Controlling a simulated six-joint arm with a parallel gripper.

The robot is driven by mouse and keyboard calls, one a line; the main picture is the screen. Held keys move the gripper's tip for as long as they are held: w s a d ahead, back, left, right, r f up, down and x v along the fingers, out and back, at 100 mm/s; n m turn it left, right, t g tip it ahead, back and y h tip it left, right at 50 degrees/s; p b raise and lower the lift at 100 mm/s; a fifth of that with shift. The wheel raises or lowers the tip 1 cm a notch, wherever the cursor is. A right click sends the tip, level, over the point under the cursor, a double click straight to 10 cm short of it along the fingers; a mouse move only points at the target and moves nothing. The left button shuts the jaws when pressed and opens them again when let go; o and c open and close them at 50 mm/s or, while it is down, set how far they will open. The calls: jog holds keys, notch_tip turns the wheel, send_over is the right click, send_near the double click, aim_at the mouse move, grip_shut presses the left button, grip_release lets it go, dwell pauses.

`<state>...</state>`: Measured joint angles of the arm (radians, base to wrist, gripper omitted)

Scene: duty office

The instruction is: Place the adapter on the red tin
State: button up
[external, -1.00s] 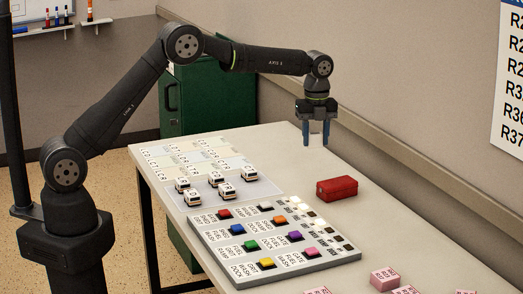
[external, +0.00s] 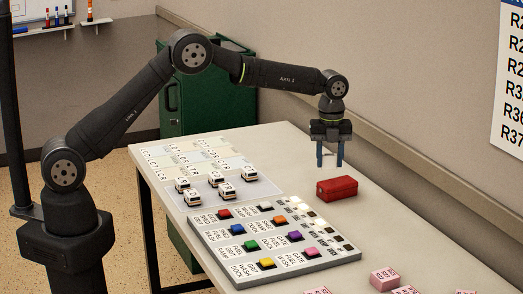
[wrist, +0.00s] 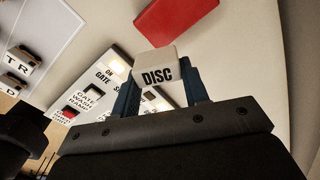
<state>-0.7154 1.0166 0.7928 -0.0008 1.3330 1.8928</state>
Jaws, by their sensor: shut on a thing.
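The red tin (external: 337,188) lies on the table, and it also shows at the top of the wrist view (wrist: 172,22). My gripper (external: 330,162) points down just above the tin, slightly to its left in the external view. The block is not clear in the external view. A gap shows between the fingertips and the tin.
A grey panel (external: 330,262) with several coloured buttons lies in front of the tin. Several small white vehicle-like pieces (external: 221,190) stand on a light board to the left. Pink blocks (external: 384,278) lie at the front right. The wall runs along the table's right side.

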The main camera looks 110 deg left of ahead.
aim_at(329, 185)
jog(key=shift+s+a+f, duration=0.1)
jog(key=shift+a+f, duration=0.15)
jog(key=shift+a, duration=0.2)
jog(key=shift+s+a+f, duration=0.1)
jog(key=shift+a+f, duration=0.15)
jog(key=shift+a, duration=0.2)
jog(key=shift+f, duration=2.05)
jog(key=shift+f, duration=0.2)
jog(key=o, duration=0.9)
jog(key=shift+o, duration=0.2)
jog(key=shift+r, duration=0.15)
